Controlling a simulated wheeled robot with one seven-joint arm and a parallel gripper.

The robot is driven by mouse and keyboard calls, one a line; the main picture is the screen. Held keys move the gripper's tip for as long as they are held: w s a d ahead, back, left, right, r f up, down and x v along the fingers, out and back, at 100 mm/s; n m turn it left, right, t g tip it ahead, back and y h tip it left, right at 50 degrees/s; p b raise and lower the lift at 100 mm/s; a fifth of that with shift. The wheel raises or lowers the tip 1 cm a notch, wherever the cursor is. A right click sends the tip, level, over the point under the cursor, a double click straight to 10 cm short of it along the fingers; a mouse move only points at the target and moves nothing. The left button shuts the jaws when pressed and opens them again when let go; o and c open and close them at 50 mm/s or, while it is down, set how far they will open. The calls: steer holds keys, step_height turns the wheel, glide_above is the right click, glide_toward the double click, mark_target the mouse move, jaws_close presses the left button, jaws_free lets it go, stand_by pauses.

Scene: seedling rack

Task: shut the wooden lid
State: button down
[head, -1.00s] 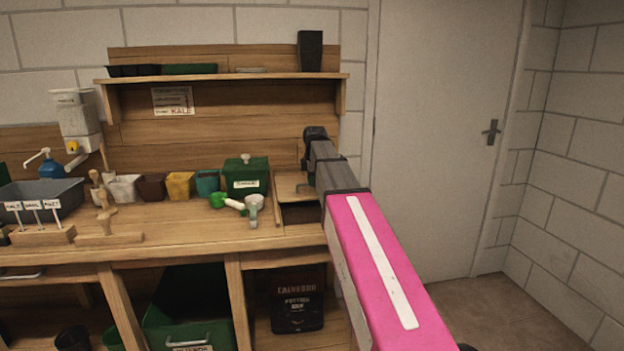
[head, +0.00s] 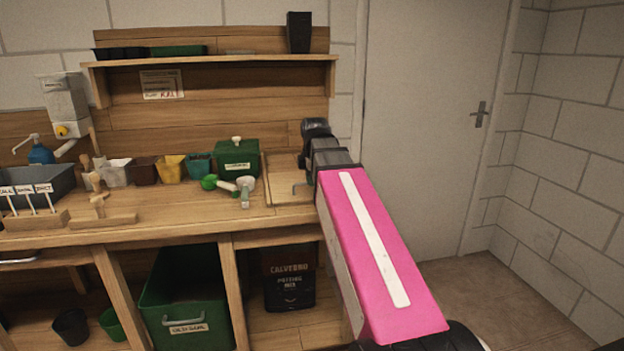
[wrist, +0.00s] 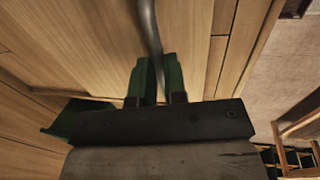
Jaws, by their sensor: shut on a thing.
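The wooden lid (head: 282,180) lies about flat in the bench top, right of the green lidded box, and no dark opening shows at its front edge. In the wrist view, pale wood of the lid (wrist: 186,38) lies around a curved grey metal handle (wrist: 149,28). My gripper (wrist: 158,78) has its two dark green fingers closed on either side of this handle. In the head view, my pink arm hides the lid's right front part, and the fingers cannot be made out there.
The green box (head: 238,160) stands just left of the lid, with a green-and-white scoop (head: 226,185) before it. Several small pots line the bench. A shelf (head: 210,60) runs above. A door (head: 425,130) is at the right.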

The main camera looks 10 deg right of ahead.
steer(key=c, duration=1.2)
jaws_free()
steer(key=shift+s, duration=0.3)
steer(key=shift+o, duration=0.2)
steer(key=shift+r, duration=0.15)
steer(key=shift+r, duration=0.3)
step_height(320, 180, up, 10)
steer(key=s, duration=0.2)
steer(key=shift+s+f, duration=0.15)
